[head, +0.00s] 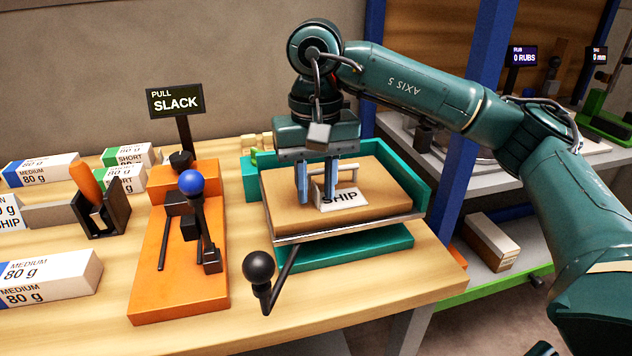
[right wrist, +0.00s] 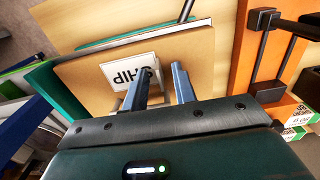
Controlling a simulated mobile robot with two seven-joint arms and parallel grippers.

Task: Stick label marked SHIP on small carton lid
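The white label marked SHIP (head: 340,198) lies on the flat brown carton lid (head: 385,190), near its middle. The label also shows in the right wrist view (right wrist: 131,72), close to the fingertips. My right gripper (head: 316,198) is over the lid, pointing down, with its two blue-grey fingers apart. A small pale bracket (head: 347,168) stands by the label, partly behind a finger. I cannot tell whether a finger touches the label. My left gripper is out of view.
The lid sits in a teal corner frame (head: 432,165) on a metal-edged plate. A black-knobbed lever (head: 258,268) sticks up in front. An orange fixture with a blue-knobbed lever (head: 191,183) and a SLACK sign (head: 176,101) stands left.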

